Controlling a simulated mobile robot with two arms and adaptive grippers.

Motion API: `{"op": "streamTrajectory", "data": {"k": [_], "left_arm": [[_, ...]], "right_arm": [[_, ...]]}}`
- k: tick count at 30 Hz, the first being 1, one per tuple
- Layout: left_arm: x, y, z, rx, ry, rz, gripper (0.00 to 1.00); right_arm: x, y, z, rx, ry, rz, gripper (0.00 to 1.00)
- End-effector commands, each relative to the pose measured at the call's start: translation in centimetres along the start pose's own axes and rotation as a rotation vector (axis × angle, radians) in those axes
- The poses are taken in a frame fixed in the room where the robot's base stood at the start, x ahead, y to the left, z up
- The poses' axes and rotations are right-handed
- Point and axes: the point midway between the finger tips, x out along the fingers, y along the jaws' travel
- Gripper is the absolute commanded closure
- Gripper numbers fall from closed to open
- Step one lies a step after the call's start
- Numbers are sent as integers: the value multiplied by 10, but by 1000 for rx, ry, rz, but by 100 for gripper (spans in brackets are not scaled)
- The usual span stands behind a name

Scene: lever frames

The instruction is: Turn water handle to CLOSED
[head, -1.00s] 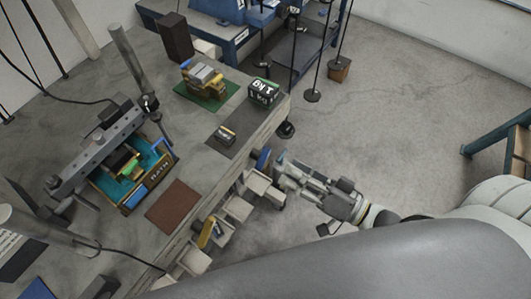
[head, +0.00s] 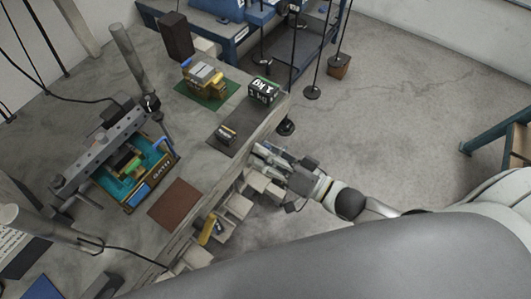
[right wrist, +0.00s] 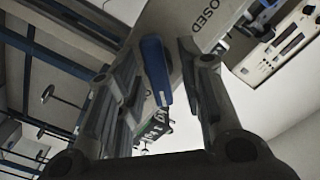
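A blue lever handle (right wrist: 156,72) shows in the right wrist view, on a pale panel with black letters "OSED" (right wrist: 207,17). My right gripper (right wrist: 162,60) is open, with one finger on each side of the handle. A gap shows between the handle and the right finger; I cannot tell whether the left finger touches it. In the head view my right gripper (head: 262,158) is at the front edge of the bench, and the blue handle is hidden there. A yellow handle (head: 207,228) sits further along the same front. My left gripper is not in view.

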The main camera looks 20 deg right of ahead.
Motion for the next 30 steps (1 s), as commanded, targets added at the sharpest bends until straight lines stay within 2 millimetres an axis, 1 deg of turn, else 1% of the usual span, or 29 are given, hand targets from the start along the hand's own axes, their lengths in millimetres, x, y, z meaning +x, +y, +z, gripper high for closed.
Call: {"op": "streamTrajectory", "data": {"k": [1, 7, 8, 14, 20, 26, 30], "left_arm": [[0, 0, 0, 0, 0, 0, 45], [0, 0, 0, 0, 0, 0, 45], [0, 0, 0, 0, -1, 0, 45], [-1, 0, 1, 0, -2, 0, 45], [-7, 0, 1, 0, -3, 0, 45], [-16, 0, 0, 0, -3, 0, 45], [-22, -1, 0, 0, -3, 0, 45]], "right_arm": [[0, 0, 0, 0, 0, 0, 73], [0, 0, 0, 0, 0, 0, 99], [0, 0, 0, 0, 0, 0, 100], [0, 0, 0, -14, 0, 0, 100], [0, -1, -1, -89, 0, 2, 100], [0, -3, -2, -234, 1, 1, 100], [0, -4, -2, -365, 1, 2, 100]]}}
